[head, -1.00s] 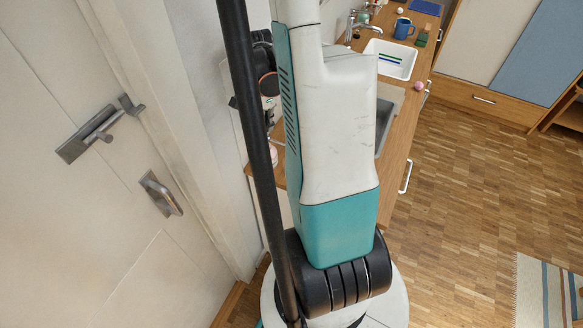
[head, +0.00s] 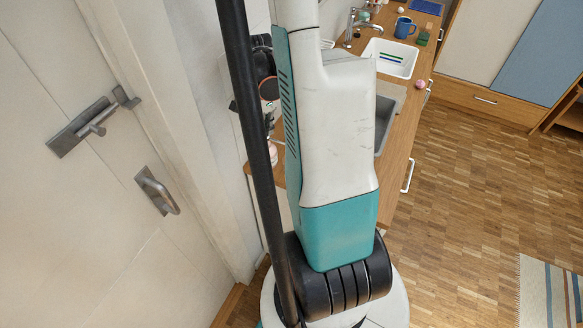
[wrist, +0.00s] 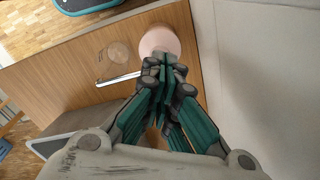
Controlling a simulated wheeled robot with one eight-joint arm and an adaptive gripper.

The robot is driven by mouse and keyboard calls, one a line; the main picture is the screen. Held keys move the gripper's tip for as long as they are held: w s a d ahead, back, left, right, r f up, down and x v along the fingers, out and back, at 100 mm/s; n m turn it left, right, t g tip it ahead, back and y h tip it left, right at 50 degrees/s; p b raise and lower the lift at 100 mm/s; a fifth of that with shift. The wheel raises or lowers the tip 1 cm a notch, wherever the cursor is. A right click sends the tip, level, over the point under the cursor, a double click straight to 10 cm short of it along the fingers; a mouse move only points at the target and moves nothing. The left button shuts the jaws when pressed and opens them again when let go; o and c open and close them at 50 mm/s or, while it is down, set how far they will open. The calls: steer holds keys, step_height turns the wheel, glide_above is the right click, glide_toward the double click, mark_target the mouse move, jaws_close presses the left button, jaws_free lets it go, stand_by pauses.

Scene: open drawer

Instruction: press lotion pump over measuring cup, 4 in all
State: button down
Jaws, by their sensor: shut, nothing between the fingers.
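In the wrist view my gripper (wrist: 166,75) is shut and empty, its fingertips together over the pale pink lotion bottle (wrist: 158,38). The bottle stands on the wooden counter close to the wall. A thin pale bar (wrist: 117,79), apparently the pump's spout, points left from under my fingers. The pump head is hidden, so I cannot tell whether my fingertips touch it. A clear round vessel (wrist: 116,53), apparently the measuring cup, sits on the counter left of the bottle. In the head view a bit of pink (head: 272,154) shows behind my arm; my gripper's fingers are hidden there.

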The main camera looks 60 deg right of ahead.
steer(key=shift+f, duration=0.35)
steer(key=shift+r, duration=0.1)
steer(key=shift+r+p, duration=0.85)
steer(key=shift+r, duration=0.7)
steer(key=shift+f, duration=0.2)
